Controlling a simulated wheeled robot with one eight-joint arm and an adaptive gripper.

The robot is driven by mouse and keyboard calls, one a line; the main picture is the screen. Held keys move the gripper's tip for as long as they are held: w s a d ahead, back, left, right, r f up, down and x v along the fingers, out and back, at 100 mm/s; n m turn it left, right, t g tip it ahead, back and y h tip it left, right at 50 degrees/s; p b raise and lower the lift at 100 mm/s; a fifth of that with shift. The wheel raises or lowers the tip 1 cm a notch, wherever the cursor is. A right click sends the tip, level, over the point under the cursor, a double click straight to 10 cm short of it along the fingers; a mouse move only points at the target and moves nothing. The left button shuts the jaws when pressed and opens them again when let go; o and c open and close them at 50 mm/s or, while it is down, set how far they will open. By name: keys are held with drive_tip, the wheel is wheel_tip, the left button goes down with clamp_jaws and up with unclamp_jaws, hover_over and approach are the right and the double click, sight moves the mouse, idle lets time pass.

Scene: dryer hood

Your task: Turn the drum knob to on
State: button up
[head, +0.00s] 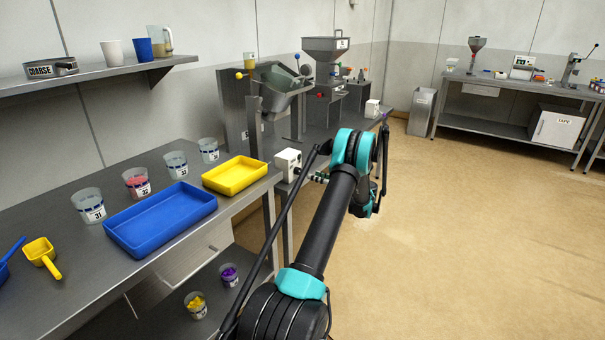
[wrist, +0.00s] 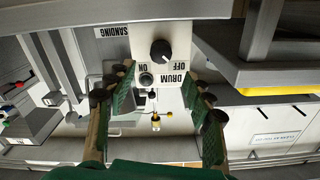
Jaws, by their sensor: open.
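The drum control box (wrist: 160,60) is a white box. It appears upside down in the wrist view, with the labels DRUM, OFF and ON. Its black round drum knob (wrist: 161,51) sits near OFF; its exact pointer angle is too small to read surely. A smaller dark round part (wrist: 146,80) is beside ON. My gripper (wrist: 158,92) is open and empty, its green-padded fingers spread either side of the box's lower picture edge. The knob lies beyond the fingertips, apart from them. In the head view the box (head: 288,164) stands by the bench, just left of my arm.
A steel bench at left holds a yellow tray (head: 235,175), a blue tray (head: 160,217) and several cups. A tilted steel drum or hood (head: 277,88) stands behind the box. A grey table edge (wrist: 270,72) is close at right in the wrist view. Floor at right is clear.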

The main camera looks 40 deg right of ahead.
sight(300, 171)
drive_tip(key=x, duration=0.8)
drive_tip(key=c, duration=1.2)
